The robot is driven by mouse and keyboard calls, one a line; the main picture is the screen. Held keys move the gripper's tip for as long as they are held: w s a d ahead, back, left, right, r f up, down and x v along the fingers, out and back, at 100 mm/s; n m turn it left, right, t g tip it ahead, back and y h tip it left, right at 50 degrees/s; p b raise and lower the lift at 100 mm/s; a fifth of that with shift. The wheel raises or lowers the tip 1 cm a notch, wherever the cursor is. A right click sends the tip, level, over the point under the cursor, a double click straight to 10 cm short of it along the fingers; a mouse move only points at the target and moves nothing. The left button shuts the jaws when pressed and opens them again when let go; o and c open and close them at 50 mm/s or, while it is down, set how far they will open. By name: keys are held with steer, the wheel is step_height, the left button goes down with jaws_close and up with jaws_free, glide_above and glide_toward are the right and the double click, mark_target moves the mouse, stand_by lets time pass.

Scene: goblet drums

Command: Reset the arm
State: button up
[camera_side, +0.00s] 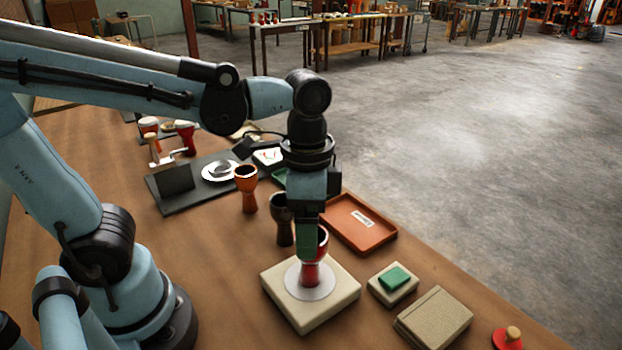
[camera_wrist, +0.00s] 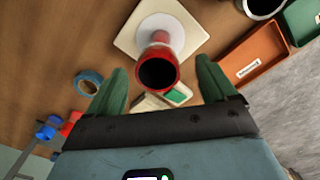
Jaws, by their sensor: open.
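My gripper (camera_side: 308,234) is above and beside a red goblet drum (camera_side: 314,269) that stands upright on a white disc (camera_side: 309,282) on a cream square block (camera_side: 334,309). In the wrist view my gripper (camera_wrist: 158,88) has its two green fingers spread wide. The red drum (camera_wrist: 158,70) shows between and beyond the fingertips, with its dark open top facing the camera. In the side view the gripper covers part of the drum, so I cannot tell whether a finger touches it there.
A dark drum (camera_side: 282,222) and an orange drum (camera_side: 246,186) stand behind the block. An orange tray (camera_side: 355,222), a small block with a green pad (camera_side: 394,280), a beige box (camera_side: 436,315) and a red disc with a knob (camera_side: 508,338) lie to the right. Bare table lies left of the block.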

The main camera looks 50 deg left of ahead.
steer(key=s+d+r, duration=0.8)
steer(key=a+f+n, duration=0.3)
steer(key=a+n, duration=0.5)
steer(key=a, duration=0.5)
steer(key=shift+w+a+f, duration=0.15)
steer(key=shift+w+a, duration=0.1)
steer(key=shift+w, duration=0.1)
